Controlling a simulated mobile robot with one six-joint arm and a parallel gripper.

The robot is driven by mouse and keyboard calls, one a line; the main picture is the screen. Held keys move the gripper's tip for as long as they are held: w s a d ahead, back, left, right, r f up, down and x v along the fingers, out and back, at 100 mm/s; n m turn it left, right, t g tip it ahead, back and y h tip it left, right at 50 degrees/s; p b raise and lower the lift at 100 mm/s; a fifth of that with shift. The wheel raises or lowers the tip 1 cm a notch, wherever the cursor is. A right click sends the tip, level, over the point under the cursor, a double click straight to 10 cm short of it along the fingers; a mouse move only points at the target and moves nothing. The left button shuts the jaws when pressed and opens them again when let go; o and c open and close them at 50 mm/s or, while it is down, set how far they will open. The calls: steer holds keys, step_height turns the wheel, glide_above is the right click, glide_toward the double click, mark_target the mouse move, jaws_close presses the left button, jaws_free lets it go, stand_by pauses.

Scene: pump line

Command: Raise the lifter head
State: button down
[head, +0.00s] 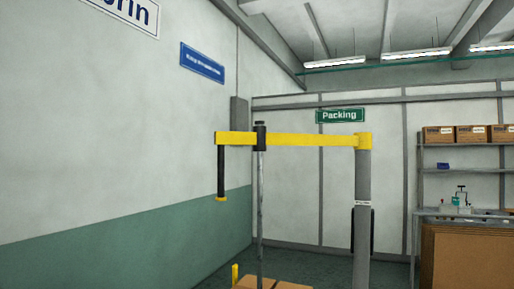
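A lifter with a grey column (362,230) and a level yellow boom (310,140) stands ahead in the head view. A black carriage (260,136) sits on the boom, with a thin grey tube (260,205) hanging from it down toward cardboard boxes at the bottom edge. A black tube with a yellow foot (221,198) hangs from the boom's left end. I cannot tell which part is the lifter head; the lower end of the grey tube is not clearly visible. My gripper is not in view.
Cardboard boxes (272,283) and a small yellow post (235,273) show at the bottom. A shelf with boxes (455,134) and a bench with a small device (460,198) stand at right. A green Packing sign (340,115) hangs behind. The left wall is bare below its signs.

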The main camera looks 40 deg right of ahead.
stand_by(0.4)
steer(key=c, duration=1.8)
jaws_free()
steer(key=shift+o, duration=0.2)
